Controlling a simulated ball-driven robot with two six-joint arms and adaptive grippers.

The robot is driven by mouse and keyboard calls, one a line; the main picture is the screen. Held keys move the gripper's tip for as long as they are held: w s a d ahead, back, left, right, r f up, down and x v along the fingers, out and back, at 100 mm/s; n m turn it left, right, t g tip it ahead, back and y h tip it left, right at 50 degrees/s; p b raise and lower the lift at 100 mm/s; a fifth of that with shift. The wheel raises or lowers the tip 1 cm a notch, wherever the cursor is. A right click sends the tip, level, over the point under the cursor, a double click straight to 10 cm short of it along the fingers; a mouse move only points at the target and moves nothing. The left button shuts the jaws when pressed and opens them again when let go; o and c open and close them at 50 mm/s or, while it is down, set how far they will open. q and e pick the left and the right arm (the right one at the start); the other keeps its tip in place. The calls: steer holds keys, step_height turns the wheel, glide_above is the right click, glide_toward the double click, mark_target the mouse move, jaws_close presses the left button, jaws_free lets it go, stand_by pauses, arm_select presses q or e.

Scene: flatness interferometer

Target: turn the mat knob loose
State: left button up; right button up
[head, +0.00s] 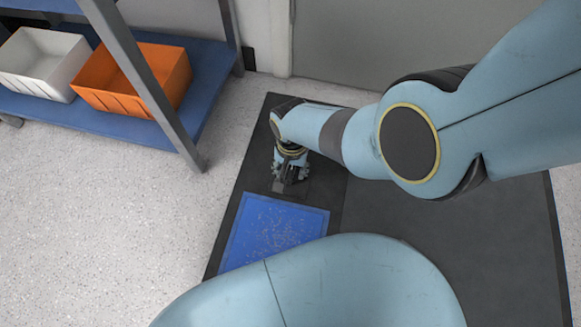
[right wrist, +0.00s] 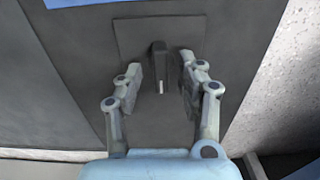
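The mat knob (right wrist: 158,66) is a small black bar-shaped knob with a white mark, on a dark square plate (right wrist: 137,32) in the right wrist view. My right gripper (right wrist: 160,78) is open, with one finger on each side of the knob and a gap visible on both sides. In the head view my right gripper (head: 290,178) points down over the plate (head: 292,189), and the knob cannot be made out there. A blue speckled mat (head: 272,228) lies just below the plate in the picture. My left gripper is out of view.
A blue shelf (head: 110,120) with grey posts (head: 150,85) stands at the upper left. It holds a white bin (head: 40,85) and an orange bin (head: 115,98). A dark floor mat (head: 500,240) lies under the blue mat. Open speckled floor (head: 100,220) is at the left.

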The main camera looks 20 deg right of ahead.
steer(key=shift+c, duration=0.2)
jaws_close()
